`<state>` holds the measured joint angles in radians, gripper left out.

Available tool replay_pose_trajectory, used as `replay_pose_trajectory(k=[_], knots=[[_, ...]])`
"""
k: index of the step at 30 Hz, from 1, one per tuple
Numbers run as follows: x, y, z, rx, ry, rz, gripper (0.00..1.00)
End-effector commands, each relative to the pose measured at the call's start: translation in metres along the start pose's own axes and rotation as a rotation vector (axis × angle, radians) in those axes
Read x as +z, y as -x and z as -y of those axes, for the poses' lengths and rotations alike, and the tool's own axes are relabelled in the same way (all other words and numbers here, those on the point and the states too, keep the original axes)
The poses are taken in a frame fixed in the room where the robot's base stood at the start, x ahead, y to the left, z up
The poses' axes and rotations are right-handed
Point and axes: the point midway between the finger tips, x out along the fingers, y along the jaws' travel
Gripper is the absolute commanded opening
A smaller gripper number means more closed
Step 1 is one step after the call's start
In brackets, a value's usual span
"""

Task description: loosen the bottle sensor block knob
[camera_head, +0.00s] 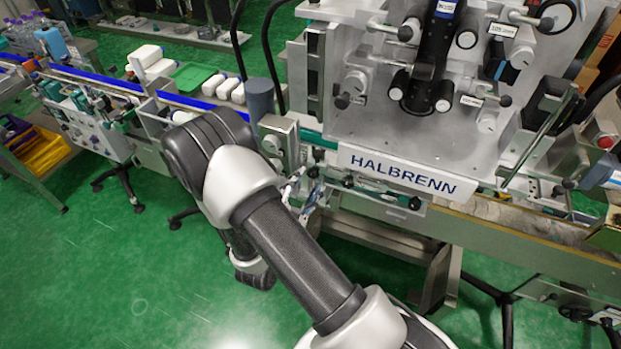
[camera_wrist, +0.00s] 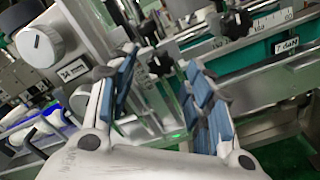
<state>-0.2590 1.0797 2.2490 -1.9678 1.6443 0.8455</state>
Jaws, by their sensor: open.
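In the wrist view, a black lobed knob (camera_wrist: 160,62) shows between and beyond the fingertips of my gripper (camera_wrist: 164,68). The gripper is open, with blue pads on both fingers and nothing held. I cannot tell from the picture whether this knob is the sensor block's, or whether a finger touches it. Another black lobed knob (camera_wrist: 238,22) sits to the upper right, near a scale. In the head view, my gripper (camera_head: 306,192) is small and partly hidden behind my arm, beside the machine's lower front edge.
The labelling machine's HALBRENN panel (camera_head: 405,174) is right of my gripper. A conveyor with white bottles (camera_head: 222,85) runs to the upper left. In the wrist view, a grey round dial (camera_wrist: 38,43) is at upper left. Green floor (camera_head: 120,270) is clear at lower left.

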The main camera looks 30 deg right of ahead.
Motion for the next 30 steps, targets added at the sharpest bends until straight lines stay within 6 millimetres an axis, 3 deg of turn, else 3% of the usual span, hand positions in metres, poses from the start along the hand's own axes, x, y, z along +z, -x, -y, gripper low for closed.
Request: replay_pose_trajectory(k=[6,18,30], knots=[[0.0,-0.028,0.001,-0.002,0.0,0.001,0.47],[0.0,-0.035,0.0,0.0,0.001,0.0,0.47],[0.0,-0.034,0.0,0.0,0.001,0.0,0.2]])
